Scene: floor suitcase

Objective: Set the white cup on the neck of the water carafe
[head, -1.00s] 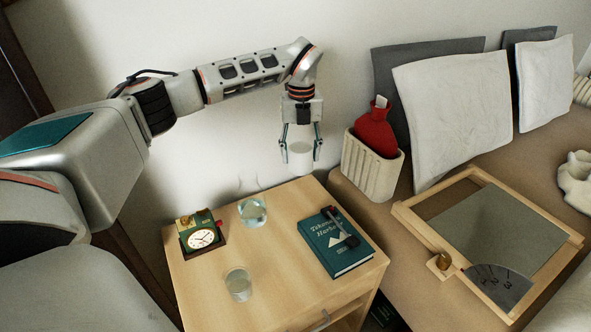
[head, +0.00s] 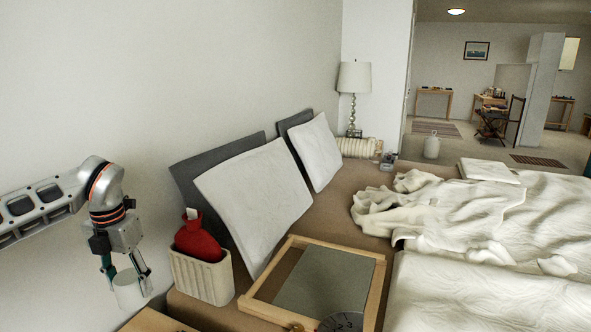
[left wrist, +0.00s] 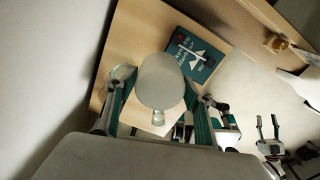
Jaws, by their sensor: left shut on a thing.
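My left gripper (head: 128,278) is shut on the white cup (head: 128,291), at the lower left of the head view beside the wall. In the left wrist view the cup (left wrist: 160,85) lies between the two fingers, above the bedside table. A round clear glass shape (left wrist: 121,76), apparently the water carafe, shows beside the left finger and is partly covered by it. The carafe is out of the head view. My right gripper (left wrist: 268,130) appears small at the lower right of the wrist view, fingers apart and empty.
The bedside table (left wrist: 128,32) bears a green book (left wrist: 196,54) and a small clear glass (left wrist: 158,117). A ribbed bin (head: 203,277) with a red hot-water bottle (head: 197,241) stands right of the cup. A wooden-framed tray (head: 376,282) and pillows lie on the bed.

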